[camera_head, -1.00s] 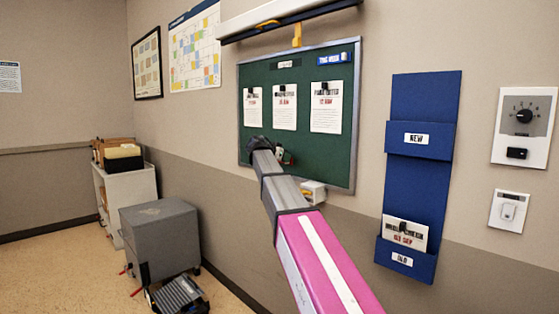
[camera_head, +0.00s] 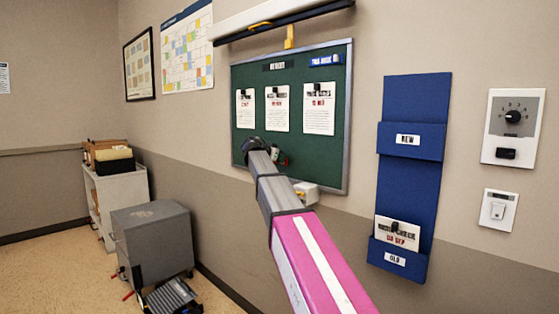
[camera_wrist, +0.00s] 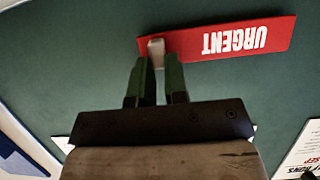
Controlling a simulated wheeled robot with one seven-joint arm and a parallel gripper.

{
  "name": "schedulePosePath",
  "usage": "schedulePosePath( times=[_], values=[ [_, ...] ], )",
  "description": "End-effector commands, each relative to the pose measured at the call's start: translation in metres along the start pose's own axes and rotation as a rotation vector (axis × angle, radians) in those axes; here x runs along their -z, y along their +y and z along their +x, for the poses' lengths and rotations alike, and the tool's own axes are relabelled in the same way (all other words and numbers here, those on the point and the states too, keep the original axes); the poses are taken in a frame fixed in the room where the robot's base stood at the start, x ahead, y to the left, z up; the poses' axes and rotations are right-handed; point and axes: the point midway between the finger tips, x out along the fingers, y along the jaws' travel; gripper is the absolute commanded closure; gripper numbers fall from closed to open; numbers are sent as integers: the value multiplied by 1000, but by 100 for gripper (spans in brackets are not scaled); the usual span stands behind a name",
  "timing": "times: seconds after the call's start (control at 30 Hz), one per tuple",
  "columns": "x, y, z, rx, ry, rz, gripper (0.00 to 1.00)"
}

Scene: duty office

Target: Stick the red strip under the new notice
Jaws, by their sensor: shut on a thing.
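The red strip (camera_wrist: 220,40), printed "URGENT" in white, shows upside down in the wrist view. My gripper (camera_wrist: 157,60) is shut on a small pale tab at one end of the strip. The green board (camera_wrist: 75,65) lies behind it; I cannot tell whether the strip touches it. In the head view my gripper (camera_head: 279,157) is in front of the lower board (camera_head: 318,165), and the strip is mostly hidden there. Three white notices hang in a row above: left (camera_head: 246,112), middle (camera_head: 277,112) and right (camera_head: 319,115). I cannot tell which is new.
A blue wall holder (camera_head: 410,185) right of the board has an empty-looking "NEW" pocket (camera_head: 410,140) and an "OLD" pocket (camera_head: 397,259) holding a notice (camera_head: 398,232). A white box (camera_head: 306,192) sits below the board. A grey cabinet (camera_head: 152,240) stands left.

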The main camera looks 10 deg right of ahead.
Motion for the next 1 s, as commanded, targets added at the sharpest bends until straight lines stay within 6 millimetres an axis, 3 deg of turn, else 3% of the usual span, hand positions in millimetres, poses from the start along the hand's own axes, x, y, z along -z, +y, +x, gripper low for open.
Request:
schedulePosePath(
  times=[1.0],
  values=[
    [2, 0, 5, 0, 0, 0, 100]
  ],
)
